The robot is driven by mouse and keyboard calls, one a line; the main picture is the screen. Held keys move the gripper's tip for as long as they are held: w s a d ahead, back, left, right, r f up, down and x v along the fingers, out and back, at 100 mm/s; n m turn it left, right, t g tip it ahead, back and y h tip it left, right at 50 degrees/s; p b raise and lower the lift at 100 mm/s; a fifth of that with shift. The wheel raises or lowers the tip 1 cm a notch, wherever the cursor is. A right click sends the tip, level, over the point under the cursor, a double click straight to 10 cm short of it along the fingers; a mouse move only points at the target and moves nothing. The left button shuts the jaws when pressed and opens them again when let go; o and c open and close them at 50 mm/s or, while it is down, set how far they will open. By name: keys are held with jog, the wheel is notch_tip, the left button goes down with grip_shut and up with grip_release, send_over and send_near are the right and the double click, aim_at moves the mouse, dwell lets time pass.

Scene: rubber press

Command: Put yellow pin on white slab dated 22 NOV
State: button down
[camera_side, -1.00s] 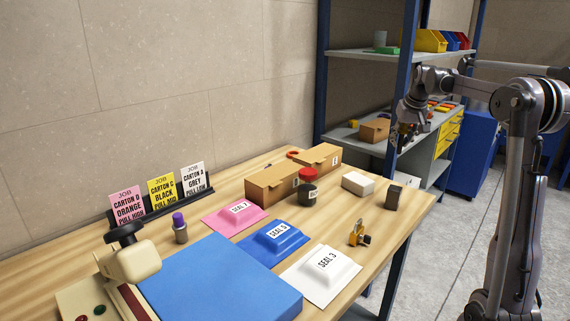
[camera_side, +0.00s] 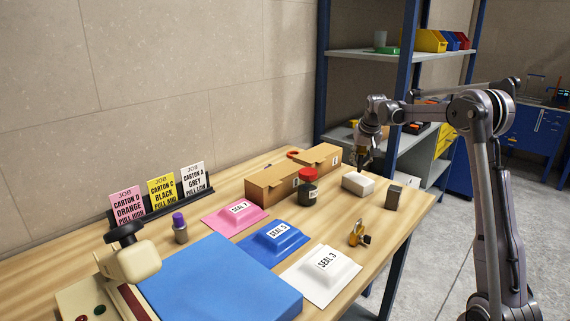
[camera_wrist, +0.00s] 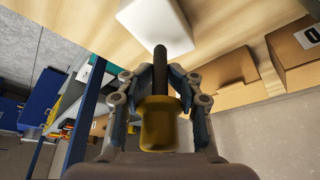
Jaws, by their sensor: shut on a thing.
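My gripper (camera_side: 364,158) is shut on the yellow pin (camera_wrist: 158,125), which has a dark rod (camera_wrist: 160,65) sticking out between the fingers. It is above the far right part of the bench, close to a plain white block (camera_side: 358,183). The white block also shows ahead of the rod in the wrist view (camera_wrist: 153,20), and a gap between them cannot be judged. A white slab (camera_side: 318,284) marked SEAL 3 lies nearer on the bench, away from my gripper. No 22 NOV date is readable on either white thing.
A dark block (camera_side: 394,197), a red-capped jar (camera_side: 307,190) and cartons (camera_side: 272,184) stand nearby. A blue slab (camera_side: 272,240), a pink slab (camera_side: 236,217) and a small orange-and-black item (camera_side: 358,234) lie nearer. The bench's right edge (camera_side: 420,218) is close.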

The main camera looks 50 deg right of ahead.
jog(key=shift+f, duration=1)
jog(key=shift+f, duration=0.15)
jog(key=c, duration=0.9)
grip_release()
jog(key=shift+o, duration=0.2)
